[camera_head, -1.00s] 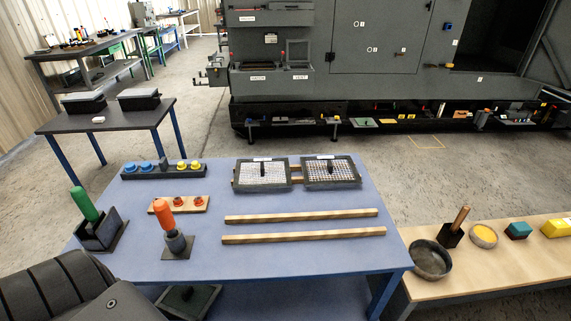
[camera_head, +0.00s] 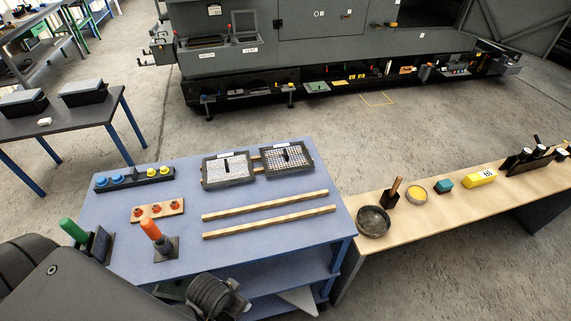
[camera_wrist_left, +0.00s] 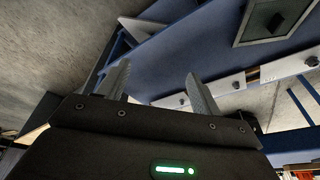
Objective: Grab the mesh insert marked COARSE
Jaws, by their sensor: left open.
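Two dark-framed mesh inserts with black upright handles lie side by side at the back of the blue table (camera_head: 130,215) in the head view. One is the left insert (camera_head: 213,171), the other the right insert (camera_head: 296,163). Each has a small white label at its back edge, too small to read, so I cannot tell which is COARSE. My left gripper (camera_wrist_left: 160,87) is open and empty in the wrist view, apart from both inserts. The head view does not show its fingers. My right gripper is not in view.
Two wooden strips (camera_head: 265,206) lie in front of the inserts. A button block (camera_head: 135,179), a wooden board with red-orange knobs (camera_head: 157,210), and green-handled (camera_head: 74,230) and orange-handled (camera_head: 151,229) tools stand left. A wooden bench (camera_head: 405,226) with a round bowl (camera_head: 373,221) is right.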

